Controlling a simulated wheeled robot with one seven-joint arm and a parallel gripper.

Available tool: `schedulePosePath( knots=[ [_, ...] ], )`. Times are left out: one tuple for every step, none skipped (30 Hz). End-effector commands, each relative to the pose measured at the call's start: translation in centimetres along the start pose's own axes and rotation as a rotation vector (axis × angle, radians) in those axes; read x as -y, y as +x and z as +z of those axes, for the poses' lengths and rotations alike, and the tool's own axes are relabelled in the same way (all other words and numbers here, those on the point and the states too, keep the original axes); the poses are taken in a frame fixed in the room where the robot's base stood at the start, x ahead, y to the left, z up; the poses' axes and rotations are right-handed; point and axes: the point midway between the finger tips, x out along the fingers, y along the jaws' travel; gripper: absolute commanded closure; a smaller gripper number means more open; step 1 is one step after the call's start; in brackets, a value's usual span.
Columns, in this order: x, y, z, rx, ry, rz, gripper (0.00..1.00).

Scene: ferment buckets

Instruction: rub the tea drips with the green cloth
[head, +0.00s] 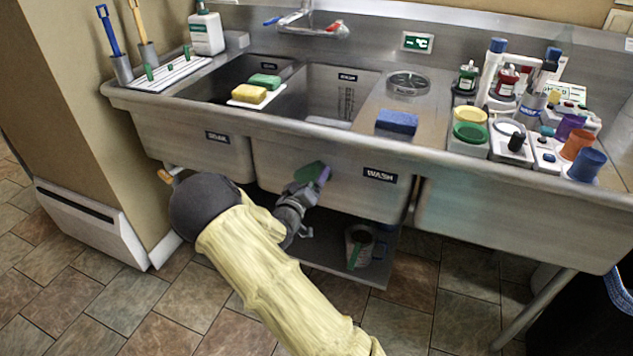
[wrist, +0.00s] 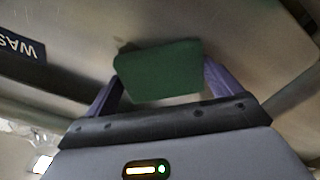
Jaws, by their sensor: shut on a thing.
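My gripper (head: 312,180) is low in front of the middle basin (head: 275,163) of the steel sink. It is shut on the green cloth (head: 306,172), which shows as a flat green block between the purple fingers in the wrist view (wrist: 160,72). The cloth is close to the basin's front wall; I cannot tell whether it touches. A small dark brownish mark (wrist: 123,46) shows on the steel at the cloth's upper left edge in the wrist view. It may be a tea drip. Other drips are not clear; the cloth and gripper may hide some.
A WASH label (head: 380,174) is right of the gripper. A grey mug (head: 361,246) stands on the low shelf beneath. A blue sponge (head: 397,122) lies on the sink deck, yellow (head: 249,94) and green (head: 264,81) sponges further left. Bottles and cups crowd the right end.

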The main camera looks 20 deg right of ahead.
Motion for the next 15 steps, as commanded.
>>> schedulePosePath(
  knots=[
    [0.26,0.03,-0.40,-0.004,0.001,-0.001,0.28],
    [0.37,0.02,-0.46,-0.003,0.001,-0.001,0.28],
    [0.49,0.00,-0.52,-0.002,0.001,0.000,0.28],
    [0.54,-0.01,-0.54,-0.002,0.001,0.000,0.28],
    [0.58,-0.01,-0.54,-0.001,0.001,0.000,0.28],
    [0.59,-0.02,-0.53,-0.001,0.001,0.000,0.28],
    [0.59,-0.03,-0.52,-0.001,0.001,0.000,0.28],
    [0.59,-0.04,-0.51,-0.001,0.001,0.000,0.28],
    [0.60,-0.04,-0.50,0.000,0.001,-0.001,0.28],
    [0.60,-0.05,-0.49,0.000,0.001,-0.001,0.28],
    [0.60,-0.06,-0.49,0.000,0.001,-0.001,0.28],
    [0.60,-0.08,-0.48,0.000,0.001,-0.001,0.28],
    [0.60,-0.13,-0.48,0.000,0.000,-0.001,0.28],
    [0.60,-0.21,-0.48,0.000,0.000,-0.001,0.28],
    [0.60,-0.40,-0.48,0.001,0.000,-0.002,0.28]
  ],
)
